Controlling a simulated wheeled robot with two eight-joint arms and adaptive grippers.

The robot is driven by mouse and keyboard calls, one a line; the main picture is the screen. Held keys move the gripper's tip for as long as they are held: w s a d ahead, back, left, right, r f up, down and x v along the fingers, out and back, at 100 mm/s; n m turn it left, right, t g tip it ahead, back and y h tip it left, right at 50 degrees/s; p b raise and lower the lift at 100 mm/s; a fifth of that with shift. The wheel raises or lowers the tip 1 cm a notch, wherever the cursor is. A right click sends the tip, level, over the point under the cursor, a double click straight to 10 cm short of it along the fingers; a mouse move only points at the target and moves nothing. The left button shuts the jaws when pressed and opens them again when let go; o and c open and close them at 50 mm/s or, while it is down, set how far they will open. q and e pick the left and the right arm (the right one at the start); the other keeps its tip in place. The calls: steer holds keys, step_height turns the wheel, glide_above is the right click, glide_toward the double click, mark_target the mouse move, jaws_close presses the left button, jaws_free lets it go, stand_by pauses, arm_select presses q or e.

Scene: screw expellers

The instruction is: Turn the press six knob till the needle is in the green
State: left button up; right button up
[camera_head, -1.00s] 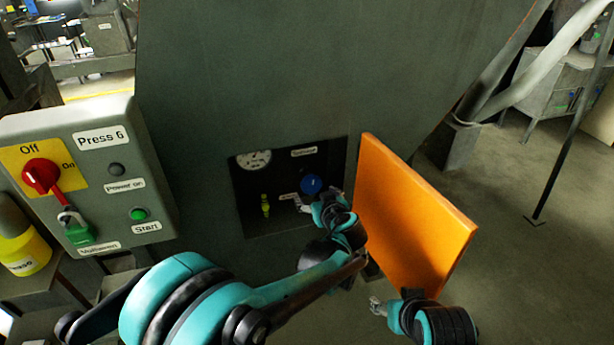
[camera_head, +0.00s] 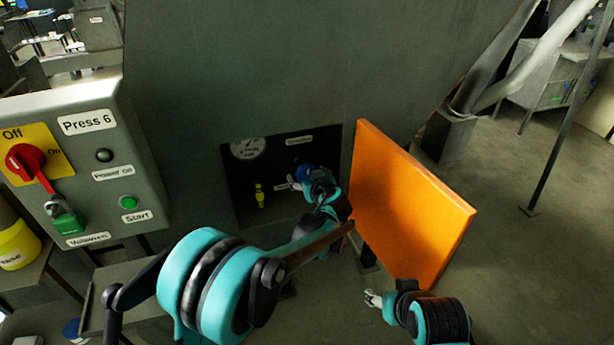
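The blue knob (camera_head: 304,172) sits in the dark recess (camera_head: 270,205) of the press, mostly hidden behind my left gripper. The round white gauge (camera_head: 248,148) is at the recess's upper left; its needle and any green zone are too small to read. My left gripper (camera_head: 294,183) is at the front of the knob, its light fingertips pointing left; I cannot tell whether it touches or grips the knob. My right gripper (camera_head: 373,299) is low in front of the orange door, away from the recess, with its fingers looking slightly apart.
The orange door (camera_head: 410,205) stands open on the recess's right side. A yellow-green fitting (camera_head: 259,195) is in the recess below the gauge. The Press 6 control box (camera_head: 90,165), with red switch (camera_head: 25,162) and green padlock (camera_head: 63,218), is at left.

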arm_select(q)
steer(key=c, duration=1)
steer(key=shift+c, duration=0.2)
steer(key=m+y, duration=0.2)
steer(key=shift+m+g+p, duration=0.3)
steer(key=shift+m, duration=0.1)
steer(key=shift+m+y, duration=1.1)
steer(key=shift+m, duration=0.5)
steer(key=o, duration=1.2)
steer(key=shift+c, duration=0.2)
